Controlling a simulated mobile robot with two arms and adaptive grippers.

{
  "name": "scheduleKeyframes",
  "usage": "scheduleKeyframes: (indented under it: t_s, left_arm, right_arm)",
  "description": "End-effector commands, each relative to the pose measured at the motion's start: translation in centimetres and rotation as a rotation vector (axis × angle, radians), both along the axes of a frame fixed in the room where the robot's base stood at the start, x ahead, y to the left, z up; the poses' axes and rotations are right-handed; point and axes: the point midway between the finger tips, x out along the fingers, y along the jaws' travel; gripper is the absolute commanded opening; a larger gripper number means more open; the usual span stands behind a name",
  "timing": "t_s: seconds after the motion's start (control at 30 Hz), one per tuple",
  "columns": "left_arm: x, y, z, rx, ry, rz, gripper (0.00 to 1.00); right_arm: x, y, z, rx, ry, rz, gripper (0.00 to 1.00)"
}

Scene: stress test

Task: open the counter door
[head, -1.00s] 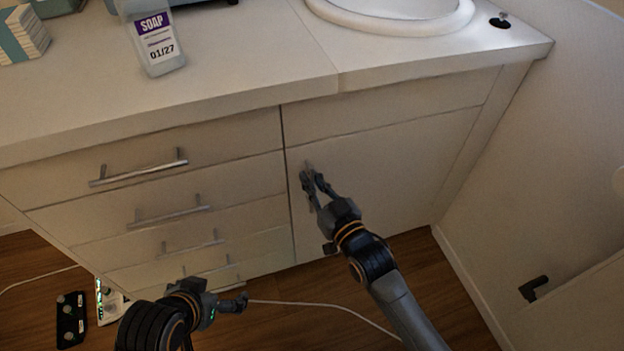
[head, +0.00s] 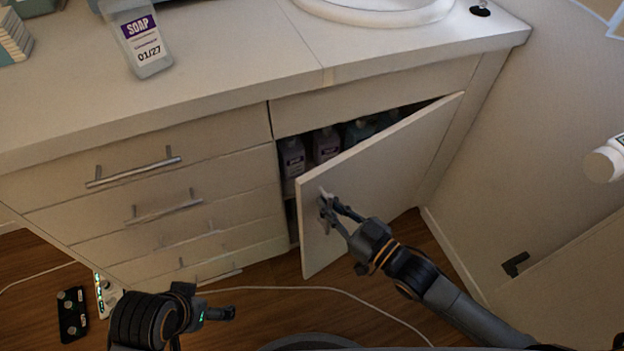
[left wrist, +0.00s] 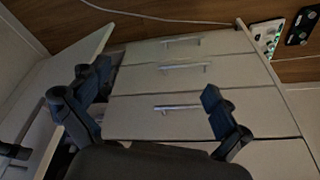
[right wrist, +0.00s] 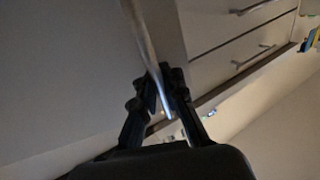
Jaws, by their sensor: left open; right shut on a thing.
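The counter door (head: 385,175) is a pale panel under the sink, standing partly open and swung out from its left edge. My right gripper (head: 328,207) is at the door's left edge, shut on its handle; the metal handle (right wrist: 150,60) runs between the fingers in the right wrist view. Most of the handle is hidden by the fingers in the head view. My left gripper (head: 232,314) is low in front of the drawers, apart from them. In the left wrist view its fingers (left wrist: 155,95) are spread and empty.
Bottles (head: 292,158) stand inside the cabinet behind the door. Closed drawers with bar handles (head: 135,172) are to the left. A soap bottle (head: 140,42) stands on the counter. A white cable (head: 320,290) lies across the wooden floor. A wall is at right.

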Motion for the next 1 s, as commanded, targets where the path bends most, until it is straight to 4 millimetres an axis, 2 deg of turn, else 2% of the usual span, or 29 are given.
scheduleKeyframes:
  t_s: [0.03,0.27,0.43,0.5,0.7,0.9,1.0]
  left_arm:
    - [0.4,-0.1,-1.6,0.002,0.019,-0.001,1.0]
    - [1.4,-0.4,-7.8,0.002,0.05,-0.006,1.0]
    - [1.1,-0.4,-12.3,0.003,0.072,-0.01,1.0]
    - [0.8,-0.4,-14.0,0.004,0.08,-0.012,1.0]
    - [-0.4,-0.2,-17.7,0.005,0.099,-0.015,1.0]
    - [-1.6,-0.1,-20.1,0.007,0.112,-0.018,1.0]
    - [-1.9,-0.1,-20.8,0.007,0.115,-0.019,1.0]
  right_arm:
    - [-1.1,-1.0,0.2,-0.009,0.002,0.029,0.0]
    - [-6.1,-5.3,0.2,-0.005,0.008,0.023,0.0]
    - [-9.9,-9.8,0.2,-0.01,0.006,0.034,0.0]
    - [-11.2,-12.0,0.2,-0.015,0.005,0.1,0.0]
    - [-14.8,-18.1,0.0,-0.006,0.01,0.153,0.0]
    - [-16.9,-23.9,0.0,-0.005,0.005,0.153,0.0]
    - [-17.5,-26.1,-0.1,-0.002,0.006,0.153,0.0]
